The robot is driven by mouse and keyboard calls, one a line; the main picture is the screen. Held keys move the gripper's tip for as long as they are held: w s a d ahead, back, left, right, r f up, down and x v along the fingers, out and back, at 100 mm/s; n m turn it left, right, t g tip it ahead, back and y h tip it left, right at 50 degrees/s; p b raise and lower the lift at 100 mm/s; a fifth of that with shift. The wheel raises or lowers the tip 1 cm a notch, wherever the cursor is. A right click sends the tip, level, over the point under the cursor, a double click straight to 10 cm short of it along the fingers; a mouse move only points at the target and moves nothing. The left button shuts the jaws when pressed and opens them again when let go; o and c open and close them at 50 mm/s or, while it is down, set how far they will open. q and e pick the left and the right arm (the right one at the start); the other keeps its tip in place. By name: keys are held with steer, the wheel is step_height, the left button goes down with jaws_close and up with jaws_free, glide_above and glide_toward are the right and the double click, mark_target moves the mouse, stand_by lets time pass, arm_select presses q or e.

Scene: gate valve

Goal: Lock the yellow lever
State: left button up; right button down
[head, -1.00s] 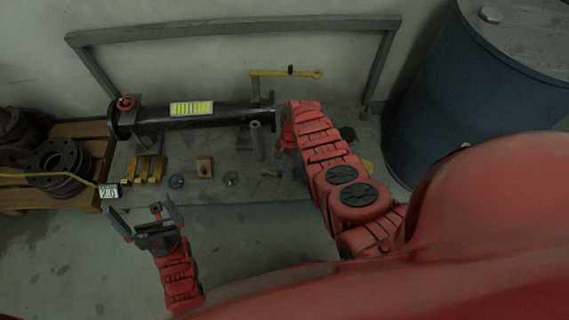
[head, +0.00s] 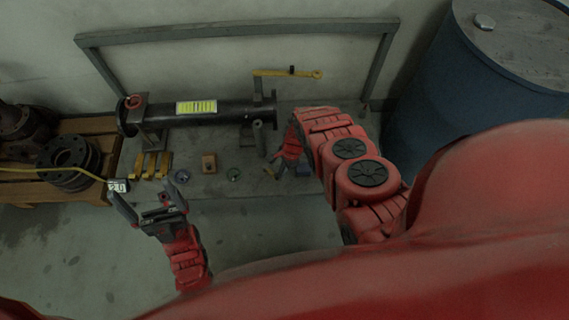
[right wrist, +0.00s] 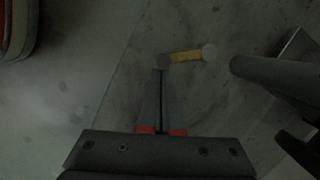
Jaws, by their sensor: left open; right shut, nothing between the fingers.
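The yellow lever (head: 288,73) lies about level across the top right end of the black pipe (head: 222,112), with a small dark piece on it and a round eye at its right end. My right gripper (head: 272,166) points down over the floor plate, well below the lever in the picture and apart from it. In the right wrist view its fingers (right wrist: 160,82) are shut and empty. Their tips are by a small yellow piece with grey round ends (right wrist: 186,56); I cannot tell if they touch.
A grey frame (head: 235,30) stands behind the pipe. A blue drum (head: 450,100) stands at the right. A pallet (head: 95,126) with flanges (head: 68,162) is at the left. Yellow blocks (head: 152,165) and a wooden block (head: 209,163) lie on the plate.

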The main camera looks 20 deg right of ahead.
steer(key=shift+s+a+r+m+p, duration=0.1)
steer(key=shift+s+a+m+p, duration=0.35)
steer(key=shift+m, duration=0.45)
steer(key=shift+s+a+m+t, duration=0.25)
steer(key=shift+a+m+t, duration=0.25)
steer(key=shift+a+m, duration=0.5)
steer(key=shift+s+a, duration=0.15)
steer(key=shift+a, duration=0.55)
